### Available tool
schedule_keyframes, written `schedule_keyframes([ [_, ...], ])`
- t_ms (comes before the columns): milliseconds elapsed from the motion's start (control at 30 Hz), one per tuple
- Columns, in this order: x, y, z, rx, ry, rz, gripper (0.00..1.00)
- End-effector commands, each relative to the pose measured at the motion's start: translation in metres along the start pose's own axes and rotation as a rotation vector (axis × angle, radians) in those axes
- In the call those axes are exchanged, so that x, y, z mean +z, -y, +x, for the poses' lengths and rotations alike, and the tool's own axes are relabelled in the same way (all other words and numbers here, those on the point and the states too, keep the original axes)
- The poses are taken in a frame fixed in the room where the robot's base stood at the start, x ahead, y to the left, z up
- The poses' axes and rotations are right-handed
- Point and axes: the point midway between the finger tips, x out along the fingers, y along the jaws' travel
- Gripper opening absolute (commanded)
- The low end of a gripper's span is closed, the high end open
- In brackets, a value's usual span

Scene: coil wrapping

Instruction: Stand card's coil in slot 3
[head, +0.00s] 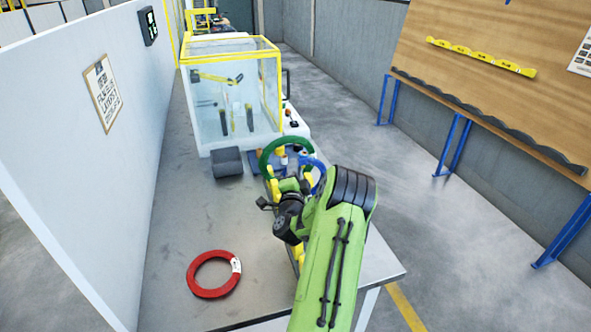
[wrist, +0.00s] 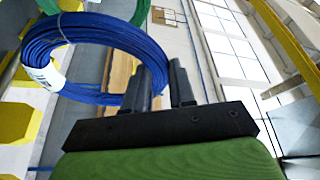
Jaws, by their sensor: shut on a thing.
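A blue coil (wrist: 90,24) with a white label is held between the dark fingers of my gripper (wrist: 165,82). In the head view, part of the blue coil (head: 320,167) shows beside my arm. A green coil (head: 265,156) stands upright just behind it, at yellow holders (head: 274,188) along the table. The slot numbers cannot be read, and my arm hides much of the holders. A red coil (head: 191,276) with a white label lies flat on the table (head: 180,215). A framed card (head: 103,92) hangs on the left wall; its text is not clearly legible.
A clear-walled machine with a yellow frame (head: 240,42) stands at the table's far end. A dark grey block (head: 227,162) sits in front of it. The table's left half is mostly free around the red coil. A wooden board (head: 480,25) stands across the floor.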

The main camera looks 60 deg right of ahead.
Motion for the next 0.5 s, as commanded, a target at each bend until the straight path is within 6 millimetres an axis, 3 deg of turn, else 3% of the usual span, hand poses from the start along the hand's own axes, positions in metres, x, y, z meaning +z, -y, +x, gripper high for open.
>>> schedule_keyframes([
  [500,0.024,-0.059,-0.009,-0.003,-0.002,0.001,0.00],
])
